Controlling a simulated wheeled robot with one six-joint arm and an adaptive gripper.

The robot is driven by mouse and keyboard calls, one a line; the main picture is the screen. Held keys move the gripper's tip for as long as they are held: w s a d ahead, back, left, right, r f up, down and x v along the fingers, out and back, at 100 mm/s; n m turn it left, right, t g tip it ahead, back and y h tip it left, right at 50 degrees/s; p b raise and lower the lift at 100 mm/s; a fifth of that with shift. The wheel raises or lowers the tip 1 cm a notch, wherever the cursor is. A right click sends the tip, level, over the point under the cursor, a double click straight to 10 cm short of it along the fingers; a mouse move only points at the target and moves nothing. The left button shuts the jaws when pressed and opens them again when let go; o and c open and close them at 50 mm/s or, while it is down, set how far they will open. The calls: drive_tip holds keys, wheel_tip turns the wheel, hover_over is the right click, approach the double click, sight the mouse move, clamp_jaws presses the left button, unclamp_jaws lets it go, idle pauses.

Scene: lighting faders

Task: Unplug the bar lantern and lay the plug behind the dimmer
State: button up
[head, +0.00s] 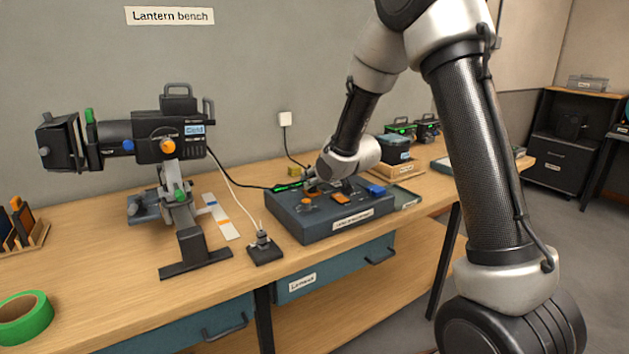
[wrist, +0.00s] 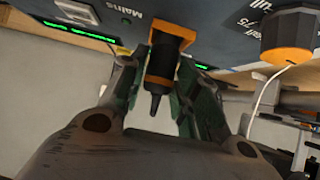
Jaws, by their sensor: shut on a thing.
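The dimmer is a dark blue-grey box (head: 335,222) near the bench's front edge; its face also shows in the wrist view (wrist: 205,22). My gripper (head: 312,184) is low over its rear left part. In the wrist view my gripper (wrist: 160,85) is shut on an orange-and-black plug (wrist: 160,65) with a tapered black tail. The plug's orange end is at the dimmer's edge; I cannot tell whether it is seated. The lantern (head: 165,135), black with an orange knob, stands on a black stand to the left. A black cable runs from it towards the dimmer.
A small black block (head: 265,252) with a white cord stands left of the dimmer. A wall socket (head: 285,119) feeds another black cable. Green tape (head: 24,318) lies front left. Bench between tape and stand is clear.

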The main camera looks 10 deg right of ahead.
drive_tip(key=shift+r, duration=2.15)
drive_tip(key=shift+f, duration=0.1)
